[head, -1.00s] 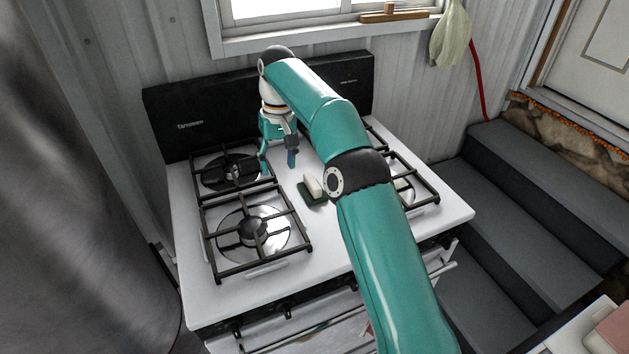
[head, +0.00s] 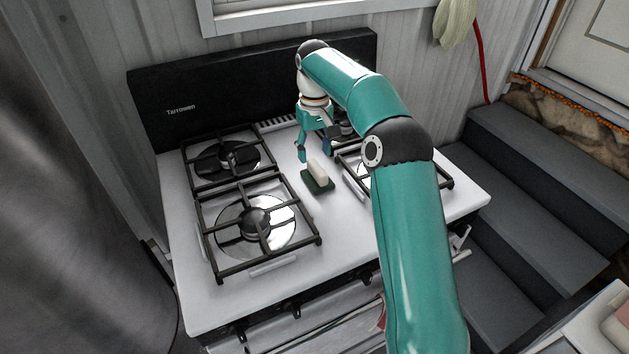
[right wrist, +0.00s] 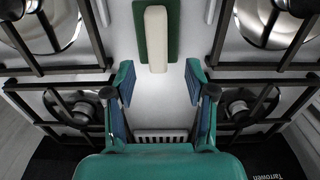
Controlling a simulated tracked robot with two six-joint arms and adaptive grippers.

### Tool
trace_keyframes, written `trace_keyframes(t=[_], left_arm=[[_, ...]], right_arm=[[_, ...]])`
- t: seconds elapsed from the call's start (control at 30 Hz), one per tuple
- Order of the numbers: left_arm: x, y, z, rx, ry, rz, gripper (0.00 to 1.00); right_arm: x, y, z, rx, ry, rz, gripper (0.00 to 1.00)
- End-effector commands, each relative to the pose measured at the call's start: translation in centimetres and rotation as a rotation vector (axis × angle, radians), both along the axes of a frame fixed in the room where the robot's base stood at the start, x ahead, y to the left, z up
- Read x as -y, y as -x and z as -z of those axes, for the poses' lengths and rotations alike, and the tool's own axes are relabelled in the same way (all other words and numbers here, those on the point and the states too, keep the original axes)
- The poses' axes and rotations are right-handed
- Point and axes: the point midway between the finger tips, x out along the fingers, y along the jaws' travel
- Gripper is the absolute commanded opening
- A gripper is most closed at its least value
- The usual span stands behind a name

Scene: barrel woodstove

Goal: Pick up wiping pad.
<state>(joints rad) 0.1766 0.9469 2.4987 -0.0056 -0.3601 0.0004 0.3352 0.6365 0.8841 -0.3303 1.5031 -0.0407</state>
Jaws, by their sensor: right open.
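The wiping pad (head: 318,180) is a dark green pad with a cream block handle on top. It lies on the white stovetop between the left and right burner grates. In the right wrist view the wiping pad (right wrist: 157,38) is at the top centre, just beyond the fingertips. My right gripper (head: 316,157) is open and empty, pointing down at the far end of the pad. In the right wrist view its two fingers (right wrist: 160,84) stand apart, one on each side of the pad's line, with bare stovetop between them. My left gripper is not in view.
Black grates (head: 256,226) stand on the left of the white stove (head: 300,262), and another grate (head: 436,178) is on the right, partly behind my arm. A black backguard (head: 240,85) rises behind. Dark steps (head: 530,190) are at the right.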

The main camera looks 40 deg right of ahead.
Motion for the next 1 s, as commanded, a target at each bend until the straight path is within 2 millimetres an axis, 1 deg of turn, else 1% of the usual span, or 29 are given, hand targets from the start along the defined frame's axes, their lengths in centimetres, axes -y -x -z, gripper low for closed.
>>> trace_keyframes(t=[0.27, 0.43, 0.57, 0.67, 0.83, 0.87, 1.0], left_arm=[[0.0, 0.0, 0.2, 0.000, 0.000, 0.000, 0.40], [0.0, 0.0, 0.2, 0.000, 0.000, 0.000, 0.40], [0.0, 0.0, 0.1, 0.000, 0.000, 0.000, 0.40], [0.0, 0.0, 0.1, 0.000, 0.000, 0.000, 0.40], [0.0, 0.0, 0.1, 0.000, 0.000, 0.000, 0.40], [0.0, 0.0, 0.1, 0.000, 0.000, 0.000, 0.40], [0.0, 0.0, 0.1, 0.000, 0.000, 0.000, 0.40]], right_arm=[[0.1, 0.4, 1.8, -0.004, -0.001, 0.002, 0.55], [0.0, 1.0, 4.0, -0.005, -0.001, 0.002, 0.55], [0.0, 0.9, 5.5, -0.003, -0.001, 0.001, 0.55], [0.0, 0.9, 5.9, -0.002, -0.001, 0.001, 0.55], [0.0, 0.9, 5.9, -0.002, -0.001, 0.001, 0.55], [0.0, 0.9, 5.9, -0.002, -0.001, 0.001, 0.54], [0.0, 0.9, 5.9, -0.002, -0.001, 0.001, 0.30]])
